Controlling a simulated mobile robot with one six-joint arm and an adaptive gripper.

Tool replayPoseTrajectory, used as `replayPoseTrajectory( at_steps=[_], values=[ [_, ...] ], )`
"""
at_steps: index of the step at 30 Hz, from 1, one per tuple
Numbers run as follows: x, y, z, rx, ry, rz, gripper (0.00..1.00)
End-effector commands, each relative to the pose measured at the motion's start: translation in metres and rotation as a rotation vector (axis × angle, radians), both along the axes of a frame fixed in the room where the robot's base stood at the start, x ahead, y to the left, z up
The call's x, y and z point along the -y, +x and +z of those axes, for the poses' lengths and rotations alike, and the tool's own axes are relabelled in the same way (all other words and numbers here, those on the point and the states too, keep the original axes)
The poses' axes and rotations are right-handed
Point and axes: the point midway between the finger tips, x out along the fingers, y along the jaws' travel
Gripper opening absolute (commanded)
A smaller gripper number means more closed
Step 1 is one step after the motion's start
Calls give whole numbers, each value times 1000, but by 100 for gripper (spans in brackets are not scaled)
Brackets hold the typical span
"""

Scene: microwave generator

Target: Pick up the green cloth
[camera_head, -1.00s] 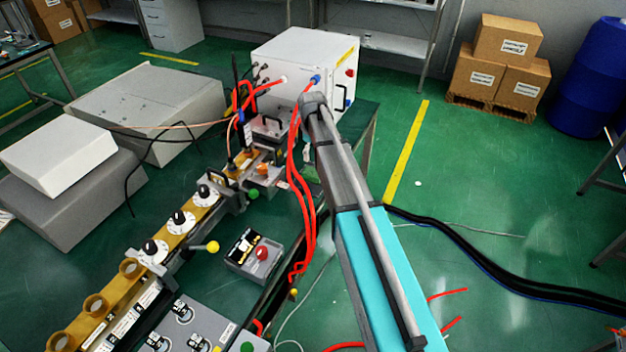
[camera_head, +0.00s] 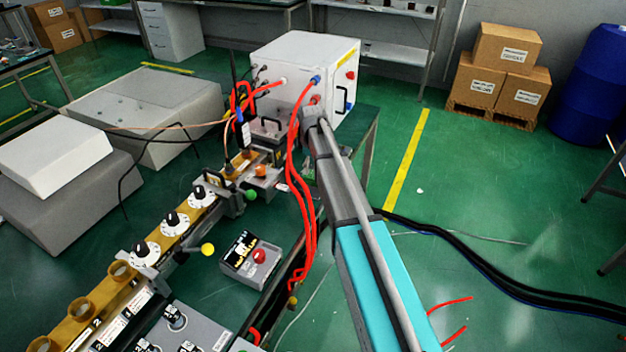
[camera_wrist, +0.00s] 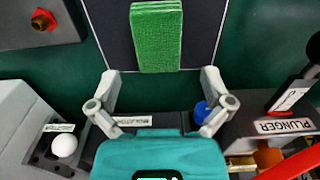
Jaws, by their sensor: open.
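The green cloth (camera_wrist: 157,38) shows in the wrist view as a folded, textured rectangle on a dark flat panel (camera_wrist: 110,25). My gripper (camera_wrist: 160,78) is open and empty, with its two fingers spread wider than the cloth. The fingertips appear at the near end of the cloth, one to each side and apart from it. How high they are above the panel I cannot tell.
A white box with cables (camera_head: 300,72) stands behind my arm. Red cables (camera_head: 300,195) hang just left of it. A block labelled PLUNGER (camera_wrist: 270,122) lies right of my gripper, and a grey block with a white ball (camera_wrist: 40,130) lies left.

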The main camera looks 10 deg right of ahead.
Motion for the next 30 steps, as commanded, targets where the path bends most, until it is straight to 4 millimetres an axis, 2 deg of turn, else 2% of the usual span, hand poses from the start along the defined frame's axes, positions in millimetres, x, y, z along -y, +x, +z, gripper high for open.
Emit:
replayPoseTrajectory(
  at_steps=[10, 30],
  values=[
    [0, 1, -6, 0, 0, 0, 100],
    [-1, 4, -51, 0, 0, 0, 100]
  ],
)
